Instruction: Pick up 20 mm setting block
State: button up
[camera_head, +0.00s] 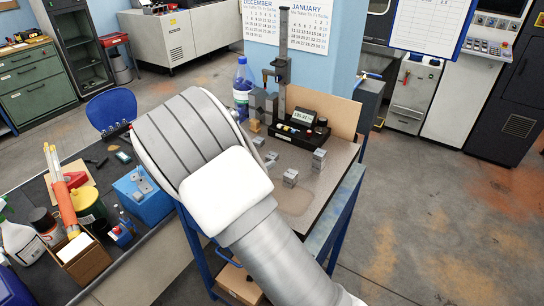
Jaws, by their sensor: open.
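Several small grey metal blocks stand on the bench top (291,203). One grey block (290,178) is near the middle, another (319,157) stands to its right, and smaller ones (270,159) lie closer to my arm. I cannot tell which one is the 20 mm setting block; no size marking is readable. My arm covers the left part of the bench top. My gripper does not show; no fingertips can be made out.
A height gauge (283,75) with a black display unit (303,127) stands at the back of the bench. A blue-capped bottle (242,85) is beside it. A cluttered dark bench (150,222) lies left. Bare bench top shows in front of the blocks.

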aim_at(271, 157)
jog(key=shift+p+x, duration=0.8)
jog(key=shift+x, duration=1.85)
jog(key=shift+d, duration=0.1)
jog(key=shift+c, duration=0.3)
grip_shut()
